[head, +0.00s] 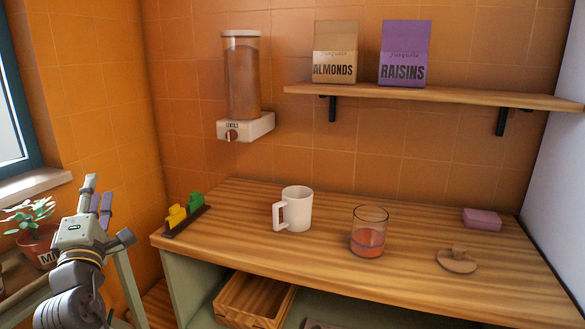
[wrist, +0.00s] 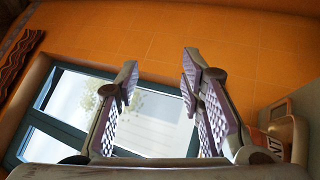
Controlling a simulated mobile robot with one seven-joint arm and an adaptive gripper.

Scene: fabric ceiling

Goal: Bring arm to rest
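My gripper (head: 98,192) is at the lower left of the head view, left of the wooden counter and apart from it. Its fingers point up. In the wrist view, the two fingers (wrist: 160,78) stand apart with a clear gap and nothing between them. Behind them are a window (wrist: 125,115) and the orange tiled wall (wrist: 225,40). My arm runs down out of the picture at the lower left of the head view.
The wooden counter (head: 335,255) holds a white mug (head: 297,208), a glass with red liquid (head: 368,240), a brown lid-like piece (head: 457,261) and a pink block (head: 482,218). A potted plant (head: 38,245) stands close left of my gripper. A lentils dispenser (head: 243,85) hangs on the wall.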

